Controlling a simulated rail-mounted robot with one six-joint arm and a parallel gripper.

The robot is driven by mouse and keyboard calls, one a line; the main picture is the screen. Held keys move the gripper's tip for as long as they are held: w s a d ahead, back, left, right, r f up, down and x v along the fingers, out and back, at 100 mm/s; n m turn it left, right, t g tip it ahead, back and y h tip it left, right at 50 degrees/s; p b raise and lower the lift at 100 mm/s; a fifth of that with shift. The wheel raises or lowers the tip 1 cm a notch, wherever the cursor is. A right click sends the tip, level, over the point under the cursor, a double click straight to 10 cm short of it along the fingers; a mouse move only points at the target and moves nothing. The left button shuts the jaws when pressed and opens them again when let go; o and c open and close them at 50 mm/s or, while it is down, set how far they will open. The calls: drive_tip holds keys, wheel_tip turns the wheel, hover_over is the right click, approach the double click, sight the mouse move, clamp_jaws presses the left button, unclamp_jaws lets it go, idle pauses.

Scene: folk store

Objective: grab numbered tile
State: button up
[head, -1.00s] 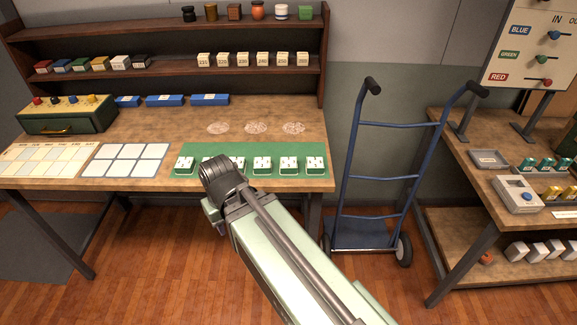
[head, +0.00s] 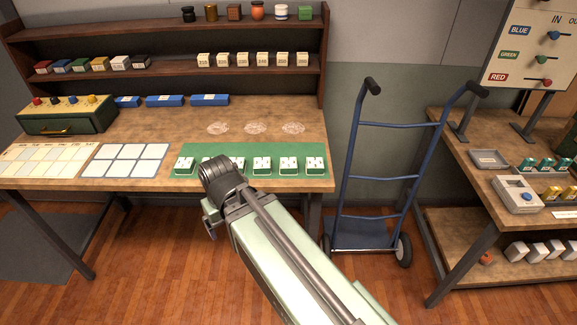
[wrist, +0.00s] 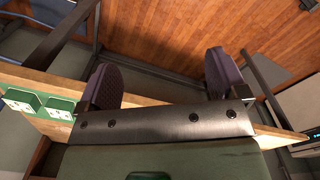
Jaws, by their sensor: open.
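A row of cream tiles with printed numbers (head: 252,59) stands on the middle shelf. A row of white tiles with dark marks (head: 262,165) sits in green bases on a green mat (head: 225,151) at the table's front; my arm hides part of this row. Two of these white tiles also show at the left edge of the wrist view (wrist: 22,100). My gripper (wrist: 163,80) is open, its two dark pads wide apart with only floor and table legs visible between them. In the head view my gripper (head: 211,220) is mostly hidden by my wrist, near the table's front edge.
The table (head: 150,183) also holds a white card grid (head: 123,160), a green drawer box (head: 66,115) and blue blocks (head: 165,100). A blue hand truck (head: 380,180) stands to the right, beside another table (head: 460,160). The wooden floor in front is clear.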

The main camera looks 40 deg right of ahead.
sight(289, 163)
drive_tip(key=w+d+f+m+t+h+b, duration=0.1)
drive_tip(key=w+d+f+t+b, duration=0.1)
drive_tip(key=d, duration=0.4)
drive_tip(key=w+d+f+m+t+h+b, duration=0.2)
drive_tip(key=w+d+f+t+b, duration=0.1)
drive_tip(key=w+d+b, duration=0.1)
drive_tip(key=w+d+f+m+t+h+b, duration=0.1)
drive_tip(key=w+d+f+m+t+b, duration=0.1)
drive_tip(key=d+b, duration=0.4)
drive_tip(key=shift+w+d+f+t, duration=0.15)
drive_tip(key=shift+w+d+t, duration=0.15)
drive_tip(key=shift+w+d, duration=0.45)
drive_tip(key=d, duration=0.2)
drive_tip(key=d+t+h+b, duration=0.1)
drive_tip(key=d+r+m+t+h+b, duration=0.1)
drive_tip(key=d, duration=0.1)
drive_tip(key=shift+w+d, duration=0.3)
drive_tip(key=shift+w, duration=0.05)
drive_tip(key=d+r, duration=0.1)
drive_tip(key=d+r+t+h, duration=0.1)
drive_tip(key=d, duration=0.1)
drive_tip(key=shift+w+m+t+b, duration=0.1)
drive_tip(key=shift+m+t+b, duration=0.2)
drive_tip(key=shift+b, duration=0.05)
drive_tip(key=shift+r, duration=0.3)
drive_tip(key=b+x, duration=0.1)
drive_tip(key=x, duration=0.4)
drive_tip(key=shift+b, duration=0.35)
drive_tip(key=c, duration=1.1)
